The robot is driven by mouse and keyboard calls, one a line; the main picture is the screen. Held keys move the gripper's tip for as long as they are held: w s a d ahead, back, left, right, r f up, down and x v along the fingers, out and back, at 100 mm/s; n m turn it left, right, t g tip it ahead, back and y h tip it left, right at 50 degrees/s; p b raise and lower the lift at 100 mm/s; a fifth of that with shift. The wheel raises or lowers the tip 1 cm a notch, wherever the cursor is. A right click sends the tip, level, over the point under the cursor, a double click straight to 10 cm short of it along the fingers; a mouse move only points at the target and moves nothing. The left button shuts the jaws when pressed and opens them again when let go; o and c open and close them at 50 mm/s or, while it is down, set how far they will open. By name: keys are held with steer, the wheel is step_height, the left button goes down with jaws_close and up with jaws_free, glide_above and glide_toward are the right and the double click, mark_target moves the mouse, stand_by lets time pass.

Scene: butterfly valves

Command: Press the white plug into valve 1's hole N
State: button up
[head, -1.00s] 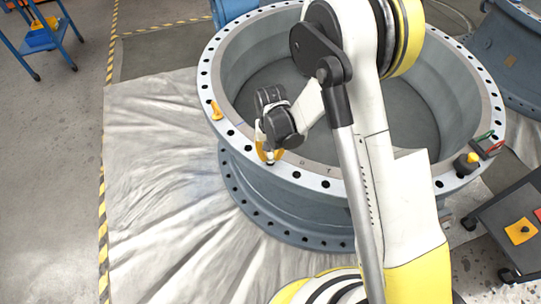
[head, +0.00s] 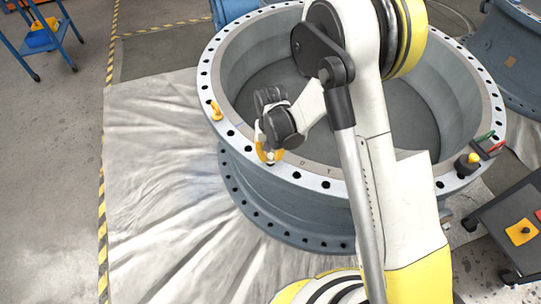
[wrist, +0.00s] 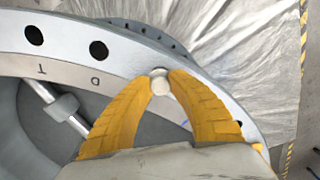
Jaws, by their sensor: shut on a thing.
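The white plug (wrist: 160,84) sits between the yellow fingertips of my gripper (wrist: 161,76). The fingers are shut on it, over the pale flange of the big blue-grey valve body (head: 300,207). In the wrist view the letters T and D stand upside down on the flange, left of the plug. Whether the plug is in a hole or above one, I cannot tell; the letter N is not visible.
Open bolt holes (wrist: 98,50) run along the flange. A yellow-orange piece (head: 216,111) stands on the left rim. A dark piece with a yellow top (head: 467,163) and red and green handles (head: 489,146) are on the right rim. A dark cart (head: 510,225) stands at right.

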steer(key=shift+f, duration=0.15)
steer(key=shift+f+b, duration=0.35)
steer(key=shift+b, duration=0.15)
steer(key=shift+f+b, duration=0.3)
steer(key=shift+b, duration=0.1)
stand_by(0.7)
steer(key=shift+f, duration=0.35)
steer(key=shift+c, duration=0.5)
steer(key=o, duration=1.5)
steer(key=shift+c, duration=0.2)
steer(key=shift+r, duration=0.1)
steer(key=shift+r+p, duration=1.55)
steer(key=shift+r, duration=1.35)
